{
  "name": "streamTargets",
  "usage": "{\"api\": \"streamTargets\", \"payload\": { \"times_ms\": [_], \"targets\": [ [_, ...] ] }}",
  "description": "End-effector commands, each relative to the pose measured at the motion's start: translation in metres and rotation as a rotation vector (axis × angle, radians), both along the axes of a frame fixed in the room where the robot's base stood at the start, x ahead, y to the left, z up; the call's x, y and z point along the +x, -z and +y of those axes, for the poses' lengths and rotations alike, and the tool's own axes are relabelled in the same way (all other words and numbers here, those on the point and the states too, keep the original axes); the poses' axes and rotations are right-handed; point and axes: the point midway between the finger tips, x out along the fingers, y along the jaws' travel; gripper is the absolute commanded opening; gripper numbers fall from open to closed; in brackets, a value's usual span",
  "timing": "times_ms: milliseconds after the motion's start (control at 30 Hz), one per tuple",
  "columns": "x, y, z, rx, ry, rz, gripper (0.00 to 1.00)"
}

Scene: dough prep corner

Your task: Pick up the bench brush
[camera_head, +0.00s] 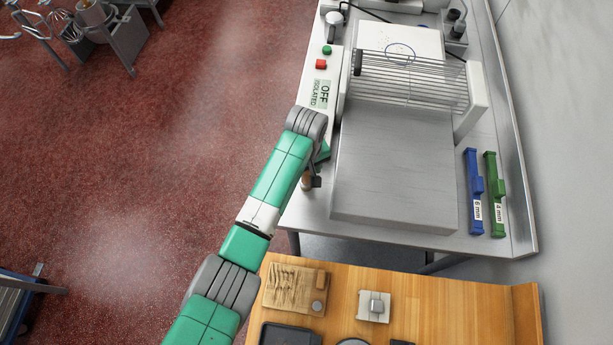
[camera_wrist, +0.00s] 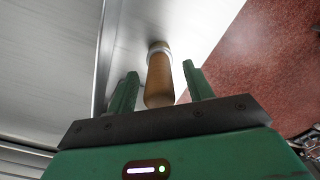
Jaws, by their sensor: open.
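A brown wooden handle with a pale band at its far end, which looks like the bench brush (camera_wrist: 159,82), is in the wrist view. It also shows as a small brown piece (camera_head: 306,182) in the head view, at the steel table's left edge beside the slicer. The rest of it is hidden, so I cannot tell its bristles. My gripper (camera_wrist: 161,73) is open, with one green finger on each side of the handle and visible gaps on both sides. In the head view my gripper (camera_head: 316,168) is mostly hidden by my arm.
The slicing machine (camera_head: 395,165) stands close to the right of my gripper. A wooden bench (camera_head: 450,300) with small items is in front. Red floor is open at left.

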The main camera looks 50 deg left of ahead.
Motion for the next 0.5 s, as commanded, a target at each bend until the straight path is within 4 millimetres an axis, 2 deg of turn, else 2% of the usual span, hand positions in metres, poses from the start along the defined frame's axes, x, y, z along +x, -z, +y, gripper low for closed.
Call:
{"api": "streamTargets", "payload": {
  "times_ms": [100, 133, 367, 500],
  "targets": [
    [0.0001, -0.0005, 0.0001, 0.0, 0.0, 0.0, 0.51],
    [0.0001, -0.0005, 0.0001, 0.0, 0.0, 0.0, 0.48],
    [0.0002, -0.0006, 0.0, 0.001, 0.001, 0.0, 0.03],
    [0.0002, -0.0008, 0.0001, 0.001, 0.001, 0.0, 0.03]
  ]
}}
